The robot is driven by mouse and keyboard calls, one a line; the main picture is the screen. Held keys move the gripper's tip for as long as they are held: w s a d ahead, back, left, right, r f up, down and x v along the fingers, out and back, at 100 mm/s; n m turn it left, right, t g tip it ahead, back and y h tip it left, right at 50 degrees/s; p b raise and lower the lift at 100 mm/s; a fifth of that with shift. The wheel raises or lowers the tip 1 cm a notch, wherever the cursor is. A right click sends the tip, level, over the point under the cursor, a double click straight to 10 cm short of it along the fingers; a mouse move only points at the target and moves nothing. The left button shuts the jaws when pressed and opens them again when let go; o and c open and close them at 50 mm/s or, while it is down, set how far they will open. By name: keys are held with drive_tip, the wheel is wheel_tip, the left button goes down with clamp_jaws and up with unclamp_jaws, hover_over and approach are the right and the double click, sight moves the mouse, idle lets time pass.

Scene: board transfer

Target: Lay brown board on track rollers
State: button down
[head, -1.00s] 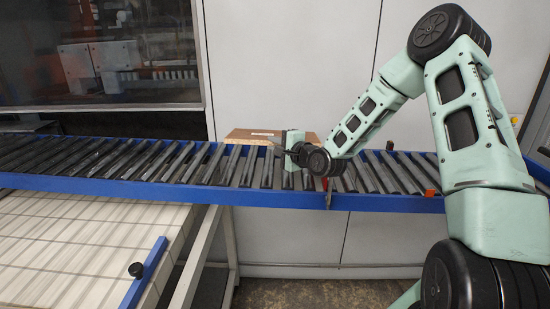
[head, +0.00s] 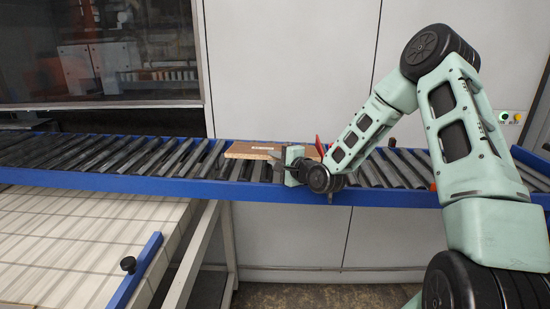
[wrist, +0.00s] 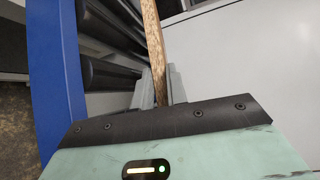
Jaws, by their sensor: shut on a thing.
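The brown board (head: 246,151) is a flat, thin panel with a small pale label, in the head view over the middle of the roller track. It lies roughly level, very low over the track rollers (head: 190,160); I cannot tell whether it touches them.
The track's blue side rail (head: 110,182) runs along the front; it also shows in the wrist view (wrist: 55,75). A red piece (head: 318,146) stands up right of my gripper. A tiled pale surface (head: 80,235) lies below left. The rollers to the left are bare.

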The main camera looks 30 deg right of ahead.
drive_tip(key=shift+f, duration=0.4)
drive_tip(key=shift+f+b, duration=0.3)
drive_tip(key=shift+b, duration=0.1)
drive_tip(key=c, duration=1.4)
unclamp_jaws()
drive_tip(key=shift+o, duration=0.4)
drive_tip(key=shift+o, duration=0.2)
drive_tip(key=shift+r+p, duration=0.1)
drive_tip(key=shift+p, duration=0.35)
drive_tip(key=shift+r+g+p, duration=0.15)
drive_tip(key=shift+g+p, duration=0.35)
drive_tip(key=shift+p, duration=0.55)
drive_tip(key=g+p, duration=0.1)
drive_tip(key=p, duration=0.2)
drive_tip(key=g+p, duration=0.2)
drive_tip(key=p, duration=0.1)
drive_tip(key=g+p, duration=0.1)
drive_tip(key=p, duration=0.2)
drive_tip(key=shift+s+r+h, duration=0.25)
drive_tip(key=shift+r+h, duration=0.05)
